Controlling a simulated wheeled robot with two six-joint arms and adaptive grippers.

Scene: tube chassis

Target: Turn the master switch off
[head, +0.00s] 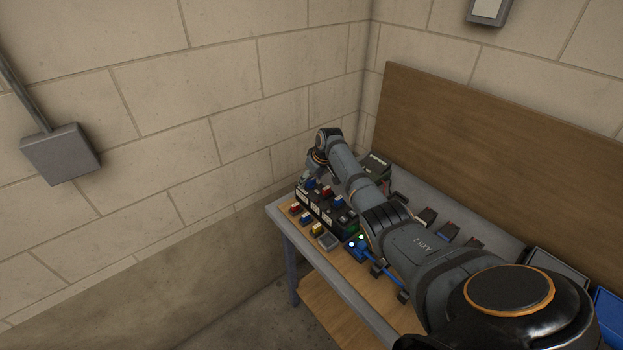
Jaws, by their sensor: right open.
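My right arm reaches across the bench from the lower right. My right gripper (311,172) hangs at its far end, small and partly hidden by the wrist, over the back left part of the bench. It is open, next to a black box (318,208) with red and blue parts on top and pale labels on its front. Which part is the master switch, and its position, I cannot tell at this size. Whether the gripper touches anything is not clear. My left gripper is not in view.
The bench (277,218) stands in the corner against block walls. Small red, blue and yellow pieces (317,229) lie along its front, near a blue item with lit spots (357,246). A wooden backboard (480,135) rises behind. A blue bin (608,310) is at the right.

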